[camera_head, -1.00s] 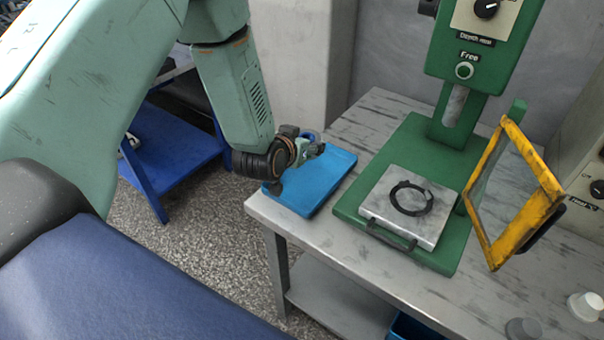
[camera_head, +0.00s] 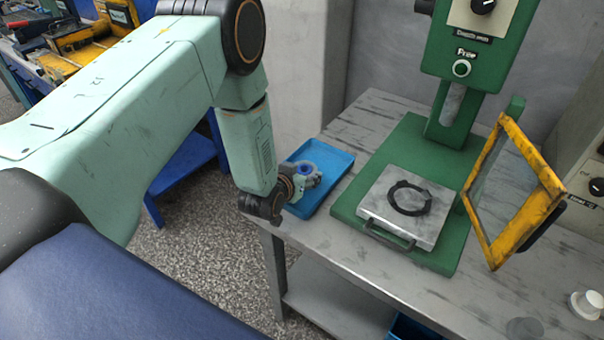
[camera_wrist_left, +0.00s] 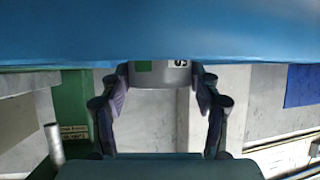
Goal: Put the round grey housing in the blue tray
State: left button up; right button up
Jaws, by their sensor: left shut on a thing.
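The round grey housing (camera_wrist_left: 160,75), with a green patch and a dark marking, sits between the fingers of my left gripper (camera_wrist_left: 160,95) in the left wrist view. In the head view my left gripper (camera_head: 303,178) is shut on it at the blue tray (camera_head: 340,163); a blue ring shows on top of the held part. The blue tray lies at the left end of the metal table and fills the top of the left wrist view (camera_wrist_left: 160,30). I cannot tell whether the housing touches the tray floor. My right gripper is not in view.
A green press (camera_head: 430,235) stands right of the tray, with a black ring (camera_head: 409,198) on its grey plate. A yellow-framed guard (camera_head: 505,200) stands open at its right. A white round part (camera_head: 587,305) is at the lower right. The tray's right part looks clear.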

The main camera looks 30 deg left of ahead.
pick_arm(q)
jog(key=shift+f, duration=0.1)
jog(key=o, duration=1.2)
jog(key=shift+s, duration=0.1)
jog(key=shift+o, duration=1.3)
jog(key=shift+s+r, duration=0.15)
jog(key=shift+r, duration=0.15)
jog(key=v, duration=1.1)
jog(key=shift+s+p, duration=0.3)
jog(key=shift+p, duration=0.15)
jog(key=shift+r, duration=0.1)
